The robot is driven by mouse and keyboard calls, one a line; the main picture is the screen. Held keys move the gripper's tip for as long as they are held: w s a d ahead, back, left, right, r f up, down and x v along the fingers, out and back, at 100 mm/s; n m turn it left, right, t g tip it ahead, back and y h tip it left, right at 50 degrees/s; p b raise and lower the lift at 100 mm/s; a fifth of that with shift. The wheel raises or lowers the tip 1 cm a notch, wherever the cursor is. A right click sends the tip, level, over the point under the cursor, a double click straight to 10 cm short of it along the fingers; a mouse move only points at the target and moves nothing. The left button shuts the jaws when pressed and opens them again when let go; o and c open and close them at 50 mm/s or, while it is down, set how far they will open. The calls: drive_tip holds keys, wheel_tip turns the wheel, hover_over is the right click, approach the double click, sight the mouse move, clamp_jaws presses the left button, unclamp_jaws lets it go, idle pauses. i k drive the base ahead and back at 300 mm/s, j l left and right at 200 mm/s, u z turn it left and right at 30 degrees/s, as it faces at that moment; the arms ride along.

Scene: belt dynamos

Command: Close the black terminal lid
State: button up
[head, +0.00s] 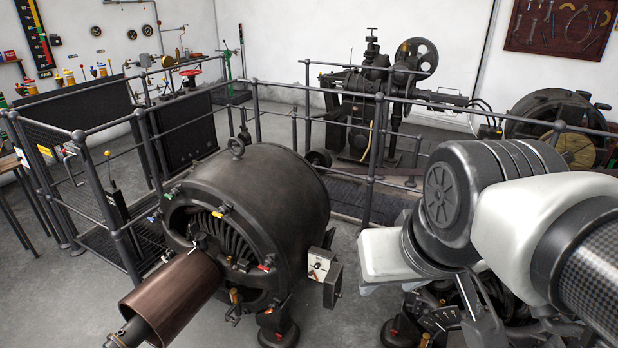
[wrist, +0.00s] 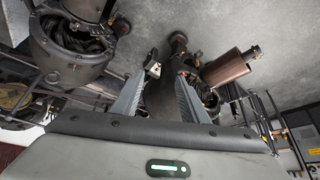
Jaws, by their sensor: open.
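The black terminal lid (head: 333,284) seems to be the dark plate on the small terminal box, standing out from its pale panel (head: 318,264). The box is on the right side of the large dark dynamo (head: 262,195). The lid looks open; its hinge is too small to make out. The box also shows small in the wrist view (wrist: 152,67), near the left fingertip in the picture. My gripper (wrist: 161,76) is open, with the dynamo's dark body seen between its fingers. It looks empty and apart from the lid. In the head view my arm is at the right.
A copper-coloured cylinder (head: 172,297) juts from the dynamo's front. Another machine (head: 440,322) stands partly hidden behind my arm. Metal railings (head: 375,150) run behind the dynamo. Grey floor (head: 345,325) lies open between the terminal box and the machine at right.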

sight(332, 283)
drive_tip(key=k+l, duration=0.3)
drive_tip(key=i+j, duration=0.2)
drive_tip(key=i+j+z, duration=0.1)
drive_tip(key=i+j, duration=0.15)
drive_tip(key=j, duration=0.15)
drive_tip(key=i+z, duration=0.2)
drive_tip(key=i, duration=0.75)
